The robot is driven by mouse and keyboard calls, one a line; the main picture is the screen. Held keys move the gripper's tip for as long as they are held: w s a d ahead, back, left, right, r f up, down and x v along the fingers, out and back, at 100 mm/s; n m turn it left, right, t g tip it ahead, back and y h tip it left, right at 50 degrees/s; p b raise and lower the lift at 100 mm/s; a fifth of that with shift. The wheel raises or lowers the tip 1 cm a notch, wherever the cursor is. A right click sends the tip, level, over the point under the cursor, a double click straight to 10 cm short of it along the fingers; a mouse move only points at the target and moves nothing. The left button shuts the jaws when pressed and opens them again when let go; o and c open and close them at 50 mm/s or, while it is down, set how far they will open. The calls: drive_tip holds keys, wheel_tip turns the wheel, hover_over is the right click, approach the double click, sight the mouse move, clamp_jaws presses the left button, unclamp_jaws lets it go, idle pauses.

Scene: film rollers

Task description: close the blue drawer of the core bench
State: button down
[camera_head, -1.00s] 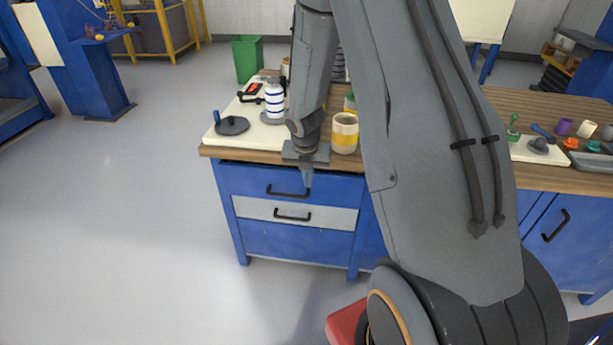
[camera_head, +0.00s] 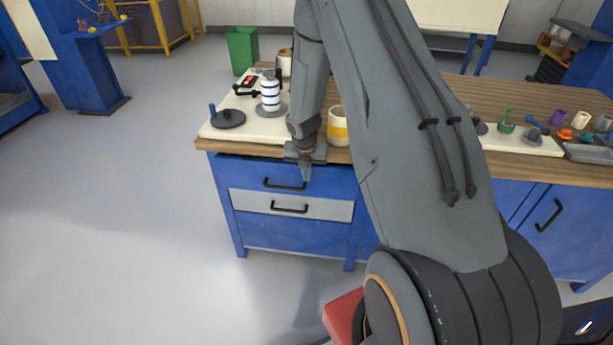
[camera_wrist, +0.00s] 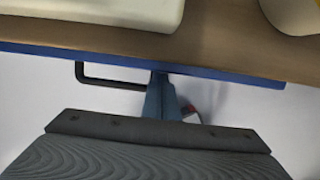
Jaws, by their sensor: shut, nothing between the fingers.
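The core bench (camera_head: 205,146) has a blue top drawer (camera_head: 240,174) with a black bar handle (camera_head: 284,184). The drawer front sits close under the worktop, with a thin dark gap above it. No drawer inside shows. In the wrist view the drawer's blue top edge (camera_wrist: 60,52) runs along the wooden worktop, with the handle (camera_wrist: 80,75) sticking out from it. My gripper (camera_head: 305,174) is shut and empty, pointing down at the drawer front by the handle's right end. In the wrist view its fingertips (camera_wrist: 160,82) overlap the blue edge; I cannot tell if they touch.
A grey drawer (camera_head: 325,208) lies below the blue one. My arm hides the bench's middle. The floor at left is clear.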

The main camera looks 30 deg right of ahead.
drive_tip(key=shift+w+d+p, duration=0.3)
drive_tip(key=shift+w+p, duration=0.25)
drive_tip(key=shift+w+d+p, duration=0.25)
drive_tip(key=shift+w+p, duration=0.3)
drive_tip(key=shift+s+d, duration=0.1)
drive_tip(key=shift+d, duration=0.05)
